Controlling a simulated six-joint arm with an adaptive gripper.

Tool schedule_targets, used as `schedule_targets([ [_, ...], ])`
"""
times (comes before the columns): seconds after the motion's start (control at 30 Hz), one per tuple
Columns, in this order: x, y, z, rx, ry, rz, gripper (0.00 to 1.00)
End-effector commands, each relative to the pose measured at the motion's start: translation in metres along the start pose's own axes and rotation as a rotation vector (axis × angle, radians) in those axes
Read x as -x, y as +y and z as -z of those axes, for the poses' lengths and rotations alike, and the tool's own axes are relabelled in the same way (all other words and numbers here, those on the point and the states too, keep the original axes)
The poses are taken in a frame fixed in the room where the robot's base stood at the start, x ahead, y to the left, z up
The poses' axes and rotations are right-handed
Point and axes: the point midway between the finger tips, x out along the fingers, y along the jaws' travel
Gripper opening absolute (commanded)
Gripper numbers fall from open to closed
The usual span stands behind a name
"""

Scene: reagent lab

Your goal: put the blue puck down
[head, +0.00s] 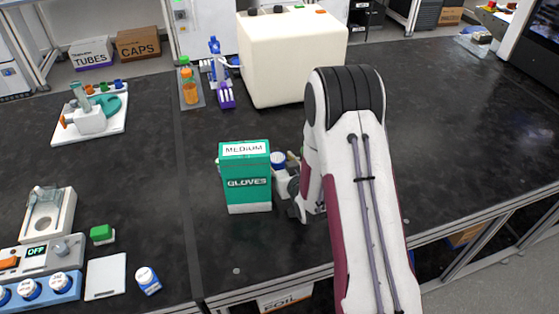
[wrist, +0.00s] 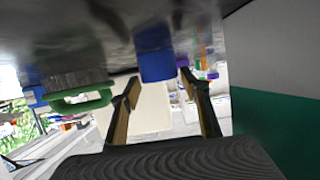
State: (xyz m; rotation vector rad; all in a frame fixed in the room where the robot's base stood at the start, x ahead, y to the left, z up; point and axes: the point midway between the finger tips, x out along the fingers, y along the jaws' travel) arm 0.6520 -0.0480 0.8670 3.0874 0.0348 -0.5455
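A blue object, seemingly the blue puck (wrist: 156,55), is at the dark bench surface in the wrist view, which looks upside down. My gripper (wrist: 160,80) has its two fingers spread, with the blue object ahead of and between the tips. A gap shows at the right finger; contact at the left is unclear. In the head view a blue-and-white round thing (head: 278,160) shows beside my gripper (head: 290,180), behind the gloves box; I cannot tell if it is the same object. The fingertips are largely hidden there.
The green gloves box (head: 246,185) stands close beside my gripper and fills the right of the wrist view (wrist: 280,120). A large cream container (head: 292,60) stands behind. A blue-and-white jar (head: 148,280) is at the front left. The bench right of my arm is clear.

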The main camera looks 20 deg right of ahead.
Motion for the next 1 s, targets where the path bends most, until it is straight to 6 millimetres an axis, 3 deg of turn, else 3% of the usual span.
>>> schedule_targets([
  [0.4, 0.002, 0.0, 0.004, 0.0, 0.0, 0.0, 0.46],
  [0.77, 0.032, 0.0, 0.003, -0.001, -0.001, -0.001, 0.46],
  [1.0, 0.039, 0.0, 0.025, 0.001, 0.004, 0.0, 0.46],
])
